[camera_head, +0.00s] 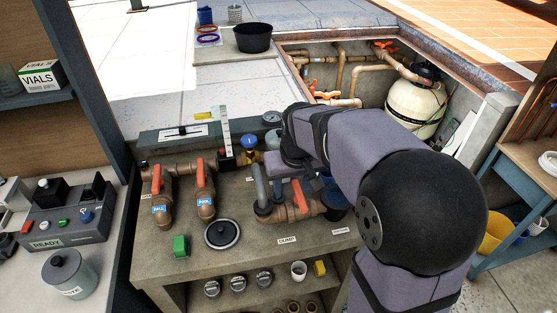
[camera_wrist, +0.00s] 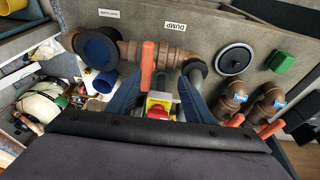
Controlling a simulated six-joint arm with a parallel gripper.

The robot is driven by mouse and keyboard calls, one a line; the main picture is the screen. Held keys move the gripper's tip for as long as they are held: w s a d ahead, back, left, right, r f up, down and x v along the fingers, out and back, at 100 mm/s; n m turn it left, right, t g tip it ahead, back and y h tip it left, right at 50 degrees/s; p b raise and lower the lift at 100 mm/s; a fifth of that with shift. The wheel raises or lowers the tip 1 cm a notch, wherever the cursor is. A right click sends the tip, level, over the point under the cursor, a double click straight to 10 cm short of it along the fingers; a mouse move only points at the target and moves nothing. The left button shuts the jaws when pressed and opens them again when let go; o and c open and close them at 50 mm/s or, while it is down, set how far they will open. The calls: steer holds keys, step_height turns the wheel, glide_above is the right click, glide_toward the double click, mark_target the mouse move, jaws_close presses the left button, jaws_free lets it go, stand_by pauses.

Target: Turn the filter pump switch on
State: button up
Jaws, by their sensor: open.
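A small yellow switch box with a red knob (camera_wrist: 158,108) shows in the wrist view, between the two blue fingers of my gripper (camera_wrist: 160,92). I take it for the filter pump switch; no label on it is readable. The fingers stand apart, one on each side of it. I cannot tell whether they touch it, nor how its knob is set. In the head view my gripper (camera_head: 291,178) is over the bench behind the orange valve handle, and my arm hides the switch.
An upright orange valve handle (camera_wrist: 147,66) stands close by, on the dump pipe. A grey pipe (camera_head: 261,187) rises beside my gripper. Two more orange-handled valves (camera_head: 157,180) (camera_head: 200,172) are to the left. A black round lid (camera_head: 222,233) and a green block (camera_head: 180,246) lie in front.

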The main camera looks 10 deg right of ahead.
steer(key=w+r+t, duration=0.1)
steer(key=w+r, duration=0.4)
steer(key=w, duration=0.4)
steer(key=shift+a+p+x, duration=0.15)
steer(key=shift+p+x, duration=0.2)
steer(key=shift+x, duration=0.85)
steer(key=shift+a+p+x, duration=0.2)
steer(key=shift+p+x, duration=0.1)
steer(key=shift+x, duration=0.9)
steer(key=shift+a+p+x, duration=0.15)
steer(key=shift+p+x, duration=0.2)
steer(key=shift+x, duration=0.85)
steer(key=shift+w, duration=0.1)
steer(key=c, duration=0.8)
